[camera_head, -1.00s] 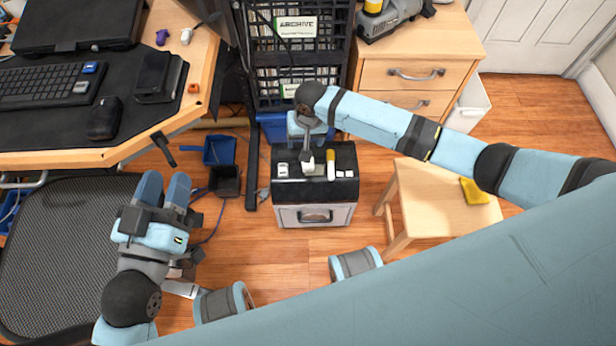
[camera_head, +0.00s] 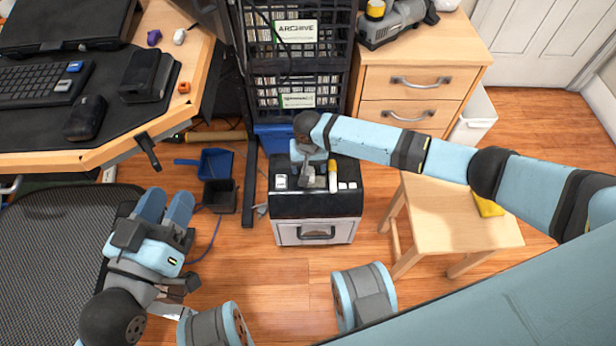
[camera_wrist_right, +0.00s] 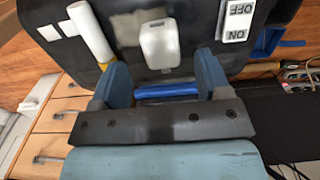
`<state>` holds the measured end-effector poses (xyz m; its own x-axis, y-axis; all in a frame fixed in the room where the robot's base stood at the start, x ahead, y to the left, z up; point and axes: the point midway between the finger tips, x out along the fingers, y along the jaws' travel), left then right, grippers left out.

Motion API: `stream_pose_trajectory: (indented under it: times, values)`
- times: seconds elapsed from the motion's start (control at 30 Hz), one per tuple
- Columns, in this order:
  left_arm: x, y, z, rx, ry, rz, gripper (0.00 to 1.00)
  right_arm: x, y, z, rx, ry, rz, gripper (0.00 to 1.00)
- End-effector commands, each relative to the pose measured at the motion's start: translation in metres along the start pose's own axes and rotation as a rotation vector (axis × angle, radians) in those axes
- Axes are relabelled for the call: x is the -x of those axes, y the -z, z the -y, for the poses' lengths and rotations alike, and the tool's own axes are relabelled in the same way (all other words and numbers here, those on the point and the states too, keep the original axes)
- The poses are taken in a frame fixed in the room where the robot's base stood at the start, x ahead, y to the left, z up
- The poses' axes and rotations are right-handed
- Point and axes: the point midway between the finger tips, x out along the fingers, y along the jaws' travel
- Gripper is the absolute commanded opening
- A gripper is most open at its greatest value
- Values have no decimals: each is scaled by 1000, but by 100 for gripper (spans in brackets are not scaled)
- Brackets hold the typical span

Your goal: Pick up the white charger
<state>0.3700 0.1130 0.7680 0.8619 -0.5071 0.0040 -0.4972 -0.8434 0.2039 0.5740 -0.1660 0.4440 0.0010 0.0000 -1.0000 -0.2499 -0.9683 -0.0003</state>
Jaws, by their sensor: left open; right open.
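A white rounded block that looks like the charger (camera_wrist_right: 160,45) lies on the black top of a small cabinet (camera_head: 300,206). My right gripper (camera_wrist_right: 163,75) is open in the right wrist view, with the charger centred just beyond the gap between its blue fingers, not gripped. In the head view my right gripper (camera_head: 313,180) is over the cabinet top and mostly hides the charger. My left gripper (camera_head: 164,206) is open and empty, over the floor beside the mesh chair.
On the cabinet top, an ON/OFF switch (camera_wrist_right: 238,20) and a white-and-yellow tube (camera_wrist_right: 90,32) flank the charger, with small white squares (camera_head: 347,186) by the tube. A black crate rack (camera_head: 296,60) stands behind. A wooden stool (camera_head: 445,215) stands right.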

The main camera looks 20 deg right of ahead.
Motion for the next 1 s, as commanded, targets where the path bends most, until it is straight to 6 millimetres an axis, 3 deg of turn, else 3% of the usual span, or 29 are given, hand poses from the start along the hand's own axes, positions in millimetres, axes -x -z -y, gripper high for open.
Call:
stream_pose_trajectory:
  times: [0.03, 0.2, 0.47, 0.57, 0.7, 1.0]
  values:
    - [0, -15, 3, 0, -3, 26, 43, -15, -2, 2, 2, -1, 0, 70]
    - [0, -29, 4, 2, -10, 86, 43, -31, -3, 2, 1, -1, 1, 70]
    - [0, -29, 4, 2, -11, 96, 43, -32, -3, 2, 1, 0, 1, 70]
    - [0, -29, 4, 2, -11, 96, 43, -32, -3, 2, 1, 0, 1, 52]
    - [0, -29, 4, 2, -11, 96, 43, -32, -3, 2, 1, 0, 1, 20]
    - [0, -30, 4, 3, -11, 97, 43, -31, -3, 2, 1, 0, 0, 16]
